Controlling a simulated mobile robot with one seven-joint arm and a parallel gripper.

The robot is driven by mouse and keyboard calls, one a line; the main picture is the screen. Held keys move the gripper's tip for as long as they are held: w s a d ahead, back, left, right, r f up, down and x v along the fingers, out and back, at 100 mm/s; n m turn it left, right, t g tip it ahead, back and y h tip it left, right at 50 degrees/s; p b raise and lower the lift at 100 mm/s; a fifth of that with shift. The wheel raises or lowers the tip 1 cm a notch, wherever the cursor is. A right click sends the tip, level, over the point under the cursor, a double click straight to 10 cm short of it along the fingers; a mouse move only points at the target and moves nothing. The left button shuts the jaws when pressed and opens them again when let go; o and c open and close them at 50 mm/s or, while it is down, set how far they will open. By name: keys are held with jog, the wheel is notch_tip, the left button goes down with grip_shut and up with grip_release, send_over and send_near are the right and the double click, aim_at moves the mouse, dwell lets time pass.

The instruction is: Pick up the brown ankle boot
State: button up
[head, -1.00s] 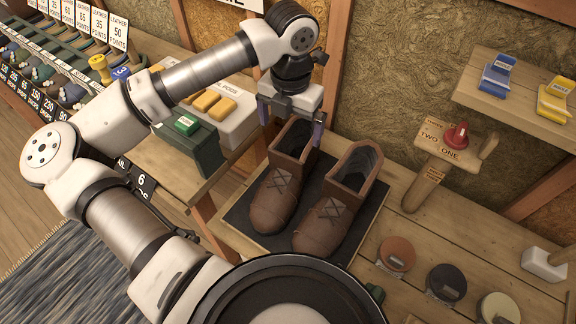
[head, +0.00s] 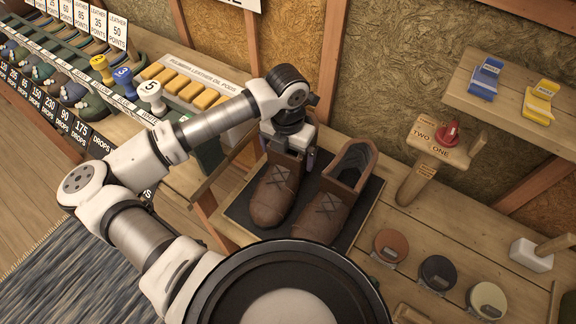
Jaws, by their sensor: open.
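A pair of brown ankle boots stands upright on a dark mat (head: 238,214) on the wooden bench. The left boot (head: 272,198) has its toe toward the camera. The right boot (head: 330,205) stands beside it, with its dark opening in view. My gripper (head: 287,160) is at the top of the left boot's shaft, pointing down. One finger shows at the right side of that shaft; the other is mostly hidden. The jaws are open, and I cannot tell whether they touch the leather.
Round tins (head: 390,246) lie on the bench at the right. A wooden post with a red knob (head: 447,134) stands behind them. A shelf (head: 510,105) holds blue and yellow items. Yellow pods (head: 188,84) and numbered pegs (head: 150,92) are at the left.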

jog(key=shift+c, duration=0.3)
jog(key=c, duration=1.7)
jog(key=shift+r, duration=0.1)
